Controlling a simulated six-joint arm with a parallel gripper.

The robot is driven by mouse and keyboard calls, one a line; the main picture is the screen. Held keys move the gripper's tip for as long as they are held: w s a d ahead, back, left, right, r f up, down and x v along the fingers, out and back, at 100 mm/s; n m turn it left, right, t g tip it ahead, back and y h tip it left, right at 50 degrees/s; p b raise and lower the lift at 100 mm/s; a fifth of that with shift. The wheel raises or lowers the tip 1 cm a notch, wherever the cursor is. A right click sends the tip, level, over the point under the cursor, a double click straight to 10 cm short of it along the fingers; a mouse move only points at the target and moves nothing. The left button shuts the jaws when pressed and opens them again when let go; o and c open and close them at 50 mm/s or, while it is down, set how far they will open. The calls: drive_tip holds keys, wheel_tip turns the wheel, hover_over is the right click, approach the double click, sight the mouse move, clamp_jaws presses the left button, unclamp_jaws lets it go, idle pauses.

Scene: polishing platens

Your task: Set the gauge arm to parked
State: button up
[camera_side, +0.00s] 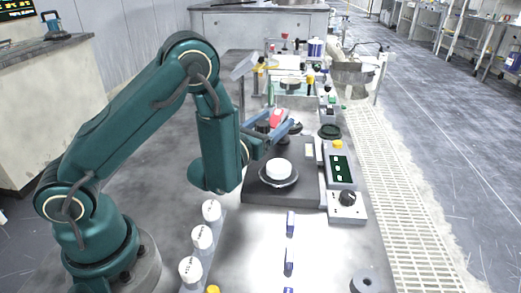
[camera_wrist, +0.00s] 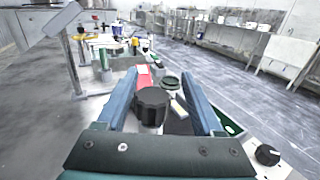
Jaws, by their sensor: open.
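My gripper (camera_side: 285,122) reaches over the back of the dark polishing unit (camera_side: 254,192), with its blue fingers apart. In the wrist view my gripper (camera_wrist: 160,79) is open, and a black ribbed knob (camera_wrist: 152,103) shows between its fingers, with no clear contact. The knob is also in the side view (camera_side: 263,126), partly behind the fingers. A red piece (camera_wrist: 143,77) lies just beyond the knob; it also shows in the side view (camera_side: 277,117). I cannot tell for certain which part is the gauge arm, or its setting. A white puck (camera_side: 279,168) sits on the round platen in front.
A control box with a green display (camera_side: 341,168) and a black dial (camera_side: 347,198) stands right of the platen. Several white bottles (camera_side: 202,238) line the left edge. A grey ring (camera_side: 366,282) lies front right.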

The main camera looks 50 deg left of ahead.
drive_tip(key=s+d+n+y, duration=0.1)
drive_tip(key=s+d+g+y, duration=0.1)
drive_tip(key=d, duration=0.1)
drive_tip(key=s+d+n+y, duration=0.1)
drive_tip(key=d, duration=0.1)
drive_tip(key=shift+n+g, duration=0.3)
wheel_tip(320, 180, up, 8)
drive_tip(key=a, duration=0.1)
drive_tip(key=s+a+f+n+g+y, duration=0.1)
drive_tip(key=s+a+n+g, duration=0.35)
drive_tip(key=s+n, duration=0.3)
drive_tip(key=s+a+f+n+g+y, duration=0.1)
drive_tip(key=s+a+n+g, duration=0.4)
drive_tip(key=n, duration=0.4)
drive_tip(key=s+d+r+n+h, duration=0.1)
drive_tip(key=s+d+n+h, duration=0.2)
drive_tip(key=d+n+h, duration=0.2)
drive_tip(key=s+d+r+n+h, duration=0.1)
drive_tip(key=s+d+n+h, duration=0.3)
drive_tip(key=d+n, duration=0.4)
drive_tip(key=shift+s+d+h, duration=0.2)
drive_tip(key=shift+d+h, duration=0.3)
drive_tip(key=shift+h, duration=0.3)
drive_tip(key=shift+n+g, duration=0.25)
